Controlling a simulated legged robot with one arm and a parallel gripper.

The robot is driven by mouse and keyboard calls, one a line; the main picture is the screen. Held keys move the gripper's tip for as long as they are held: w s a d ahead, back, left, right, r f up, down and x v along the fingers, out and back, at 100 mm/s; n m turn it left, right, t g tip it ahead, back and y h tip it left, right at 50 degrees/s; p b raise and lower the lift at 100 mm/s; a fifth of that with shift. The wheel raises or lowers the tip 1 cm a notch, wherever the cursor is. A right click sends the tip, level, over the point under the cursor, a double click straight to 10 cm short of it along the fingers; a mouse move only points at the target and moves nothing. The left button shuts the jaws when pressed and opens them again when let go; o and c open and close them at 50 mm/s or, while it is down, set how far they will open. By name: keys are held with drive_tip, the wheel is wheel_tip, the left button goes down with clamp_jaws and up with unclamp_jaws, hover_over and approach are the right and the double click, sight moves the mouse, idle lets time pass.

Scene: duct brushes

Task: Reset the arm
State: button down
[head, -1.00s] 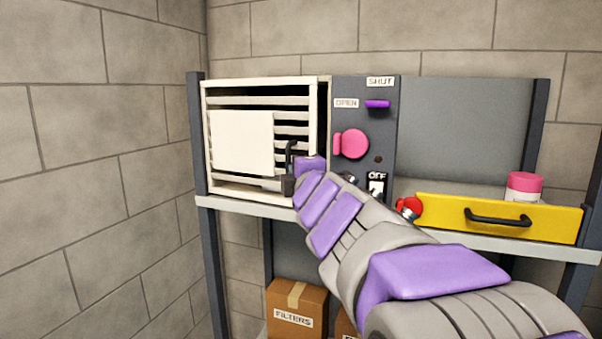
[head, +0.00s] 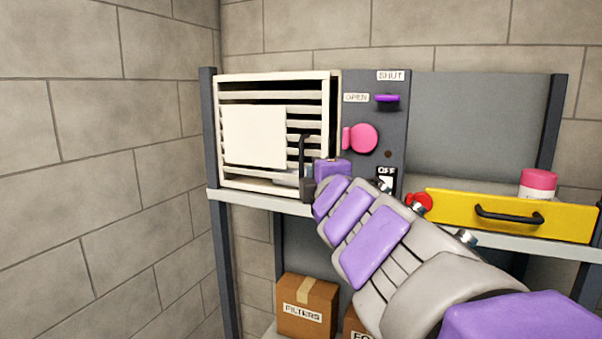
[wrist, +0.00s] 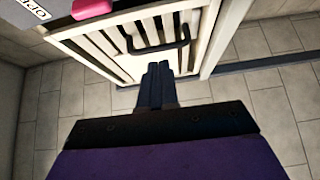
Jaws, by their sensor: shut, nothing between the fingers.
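My gripper (wrist: 158,85) shows in the wrist view with its two dark fingers together and nothing between them. In the head view my purple and grey arm reaches up from the lower right, and the gripper end is mostly hidden behind it, in front of the vent's lower right corner. The cream louvered vent (head: 272,82) stands on the shelf with a pale square panel (head: 254,136) over its slats. A black handle (wrist: 158,46) on the vent lies just beyond the fingertips in the wrist view; I cannot tell whether they touch.
Right of the vent is a dark control panel (head: 374,111) with a pink knob (head: 362,138), a purple lever (head: 387,98) and an OFF switch (head: 385,183). A yellow drawer (head: 455,206) and a pink-lidded jar (head: 538,183) are farther right. A FILTERS box (head: 307,305) sits below.

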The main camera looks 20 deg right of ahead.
drive_tip(key=s+d, duration=0.1)
drive_tip(key=s, duration=0.5)
drive_tip(key=s+a+f+m+g+b, duration=0.1)
drive_tip(key=s+f+m+g+b, duration=0.2)
drive_tip(key=f, duration=1)
drive_tip(key=s+f+m+g+b, duration=0.2)
drive_tip(key=f+m+g+b, duration=0.3)
drive_tip(key=f, duration=0.7)
drive_tip(key=s+a+f+m+g+b, duration=0.15)
drive_tip(key=f+b, duration=0.35)
drive_tip(key=f, duration=0.8)
drive_tip(key=s+a+f+m+g+y+b, duration=0.1)
drive_tip(key=s+a+f+m+g+b, duration=0.2)
drive_tip(key=s+f, duration=0.7)
drive_tip(key=s+a+f+m+g+y+b, duration=0.2)
drive_tip(key=s+a+f+g+b, duration=0.4)
drive_tip(key=s+f, duration=0.5)
wheel_tip(320, 180, down, 3)
drive_tip(key=shift+a+f+m+g+b, duration=0.1)
drive_tip(key=shift+a+m+g+b, duration=0.2)
drive_tip(key=shift+m+g+b, duration=0.45)
